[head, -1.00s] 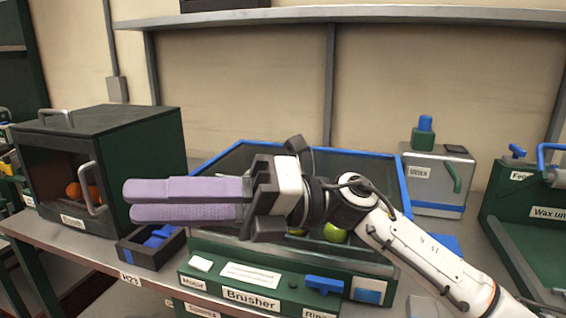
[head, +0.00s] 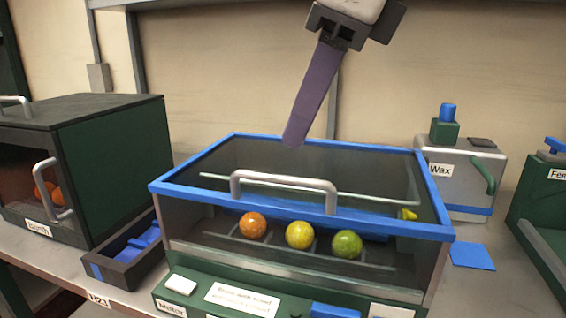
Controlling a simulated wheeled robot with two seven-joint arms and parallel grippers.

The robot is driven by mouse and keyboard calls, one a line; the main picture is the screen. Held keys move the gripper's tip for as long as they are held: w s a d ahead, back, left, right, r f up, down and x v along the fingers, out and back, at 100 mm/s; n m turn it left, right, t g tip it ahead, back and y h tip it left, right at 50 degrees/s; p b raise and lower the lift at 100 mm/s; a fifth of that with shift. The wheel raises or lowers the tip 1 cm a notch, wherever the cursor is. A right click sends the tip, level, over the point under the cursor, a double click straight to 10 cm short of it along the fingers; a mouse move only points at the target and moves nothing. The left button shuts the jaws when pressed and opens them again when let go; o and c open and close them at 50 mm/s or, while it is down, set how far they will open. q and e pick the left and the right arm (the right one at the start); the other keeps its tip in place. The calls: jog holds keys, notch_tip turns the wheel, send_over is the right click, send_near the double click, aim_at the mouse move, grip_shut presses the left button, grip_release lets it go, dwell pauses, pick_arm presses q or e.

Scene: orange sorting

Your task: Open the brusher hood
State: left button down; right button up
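The brusher (head: 240,290) is a green machine with a clear box on top. Its hood is a clear lid with a blue frame (head: 395,226) and a grey bar handle (head: 285,179) near the front edge. The hood lies closed on the box. Under it sit an orange fruit, a yellow one and a green one. My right gripper (head: 294,138) hangs above the hood, its purple fingers pointing down. Its tips show a little above the handle in the picture, apart from it. The fingers overlap, so their opening is hidden. My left gripper is not in view.
A dark booth (head: 118,150) with oranges inside stands at the left, and a small dark tray (head: 125,270) with blue pieces is beside the brusher. A wax unit (head: 462,180) and a green machine (head: 540,215) stand at the right. A shelf runs along the wall above.

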aim_at(283, 180)
jog(key=b+x, duration=0.1)
jog(key=x, duration=0.7)
jog(key=shift+a+r, duration=0.1)
jog(key=shift+c, duration=0.5)
grip_shut()
